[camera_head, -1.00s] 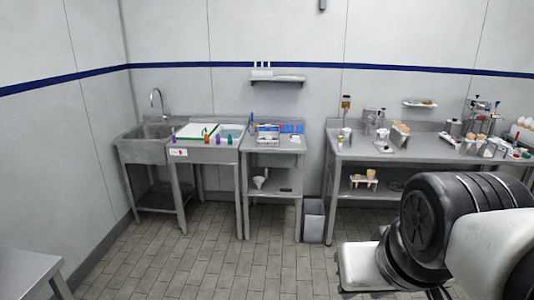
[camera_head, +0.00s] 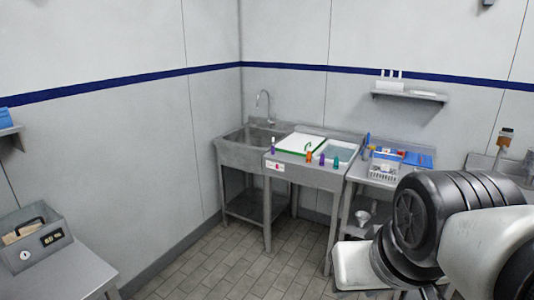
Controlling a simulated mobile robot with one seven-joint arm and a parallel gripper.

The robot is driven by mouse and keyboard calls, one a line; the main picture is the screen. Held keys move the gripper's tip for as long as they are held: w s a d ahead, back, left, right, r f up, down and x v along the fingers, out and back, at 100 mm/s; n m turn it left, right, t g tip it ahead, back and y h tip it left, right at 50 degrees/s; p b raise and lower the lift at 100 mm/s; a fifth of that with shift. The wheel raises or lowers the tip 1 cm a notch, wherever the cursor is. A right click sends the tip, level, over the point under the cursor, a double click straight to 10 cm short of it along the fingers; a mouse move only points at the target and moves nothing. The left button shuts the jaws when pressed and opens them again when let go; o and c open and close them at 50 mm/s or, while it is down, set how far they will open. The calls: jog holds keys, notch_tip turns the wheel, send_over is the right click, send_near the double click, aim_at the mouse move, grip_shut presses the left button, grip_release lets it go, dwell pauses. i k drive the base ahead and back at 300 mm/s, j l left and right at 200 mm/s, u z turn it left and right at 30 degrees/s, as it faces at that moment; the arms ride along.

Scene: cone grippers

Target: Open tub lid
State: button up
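A tub is not clearly identifiable. A grey box (camera_head: 33,243) with a dark display and a tan item in its top stands on the steel table at the lower left. A white flat panel with a green edge (camera_head: 301,144) lies on the counter beside the sink, and a pale blue-green basin (camera_head: 341,151) is set into the counter to its right. I cannot tell whether any of these is the tub or its lid. My arm fills the lower right of the view, black and white. My gripper is not in view.
A steel sink (camera_head: 250,138) stands in the corner. Several coloured bottles (camera_head: 322,159) line the counter front. A white basket (camera_head: 384,172) and blue items stand on the right-hand table. A left table (camera_head: 75,272) borders open tiled floor (camera_head: 215,262).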

aim_at(297, 142)
jog(key=i+j, duration=0.15)
jog(key=i, duration=0.65)
jog(key=i+j+u, duration=0.15)
jog(key=i, duration=0.6)
jog(key=i+l, duration=0.1)
jog(key=i, duration=1.5)
jog(key=i+j+z, duration=0.1)
jog(key=i+z, duration=0.3)
jog(key=i+j+z, duration=0.35)
jog(key=i, duration=0.25)
